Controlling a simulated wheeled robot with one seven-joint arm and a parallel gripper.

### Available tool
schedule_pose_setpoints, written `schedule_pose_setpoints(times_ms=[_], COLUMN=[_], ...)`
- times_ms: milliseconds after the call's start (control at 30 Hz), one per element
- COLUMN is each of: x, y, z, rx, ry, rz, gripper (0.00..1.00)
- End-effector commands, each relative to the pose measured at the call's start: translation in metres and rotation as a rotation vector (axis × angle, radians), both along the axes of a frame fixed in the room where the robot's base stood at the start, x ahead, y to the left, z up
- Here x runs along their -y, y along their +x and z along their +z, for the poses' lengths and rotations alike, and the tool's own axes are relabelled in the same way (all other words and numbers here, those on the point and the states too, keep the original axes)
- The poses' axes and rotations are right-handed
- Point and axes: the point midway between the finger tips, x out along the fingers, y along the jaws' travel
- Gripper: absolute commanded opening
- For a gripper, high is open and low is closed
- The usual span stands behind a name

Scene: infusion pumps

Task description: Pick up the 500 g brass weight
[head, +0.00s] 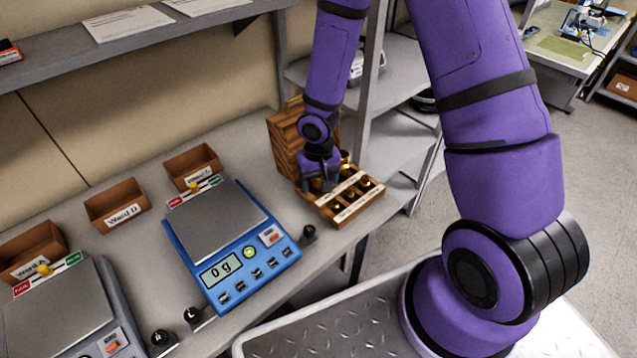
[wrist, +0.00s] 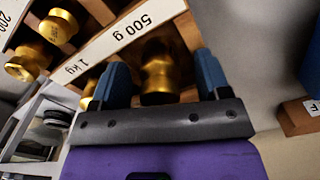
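My gripper (wrist: 162,82) is open, pointing down into a wooden weight box (wrist: 93,12). Its two blue-grey fingers stand on either side of a brass weight (wrist: 158,72), with a small gap on each side. This weight sits beside the end of the label strip marked "500 g" (wrist: 136,30). Its lower part is hidden by the gripper body. Another bit of brass (wrist: 89,92) shows beside the left finger, near the "1 kg" marking. In the head view my gripper (head: 319,186) is over the back left of the box (head: 345,213) and hides the weight there.
Smaller brass weights (wrist: 58,27) sit in the other row of the box. A blue scale (head: 232,246) reading 0 g stands left of the box on the bench. A wooden case (head: 285,140) stands just behind. A shelf post (head: 368,90) rises close to the right.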

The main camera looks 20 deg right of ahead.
Motion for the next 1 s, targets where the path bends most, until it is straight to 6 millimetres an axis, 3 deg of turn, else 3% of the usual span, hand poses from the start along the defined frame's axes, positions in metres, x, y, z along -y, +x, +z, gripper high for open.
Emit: schedule_pose_setpoints(times_ms=[33,300,667,1000], x=[0.0,0.0,0.0,0.001], y=[0.0,0.0,0.001,0.001], z=[0.0,0.0,0.01,0.062], rx=[0.0,0.001,0.004,0.006], ry=[0.0,0.0,0.001,0.001], rz=[0.0,0.0,-0.001,-0.003], gripper=[0.59,0.0,0.0,0.0])
